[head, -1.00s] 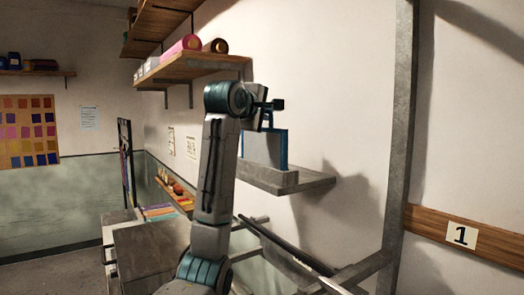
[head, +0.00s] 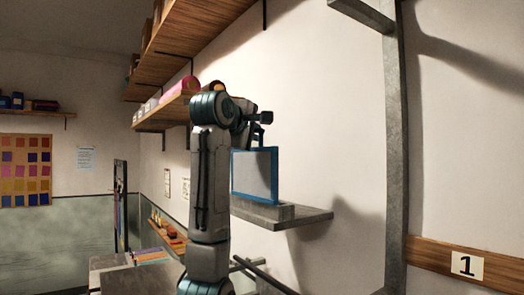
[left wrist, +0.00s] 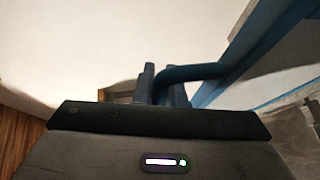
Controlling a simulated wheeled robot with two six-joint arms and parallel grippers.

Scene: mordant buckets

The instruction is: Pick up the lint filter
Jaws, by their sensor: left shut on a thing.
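The lint filter (head: 254,174) is a grey panel in a blue frame, upright over a grey block on the grey wall shelf (head: 313,217). Its lower edge meets the block in the head view; I cannot tell whether it is clear of it. My left gripper (head: 257,138) is at the filter's top, partly hidden by my arm. In the left wrist view my left gripper (left wrist: 160,86) is shut on the filter's blue handle (left wrist: 192,73), and the blue frame (left wrist: 262,45) runs up to the right. My right gripper is not in view.
Wooden shelves (head: 180,103) with rolls hang on the wall above left. A grey metal post (head: 393,150) stands to the right, beside a wooden rail with a number 1 sign (head: 467,264). The wall between filter and post is bare.

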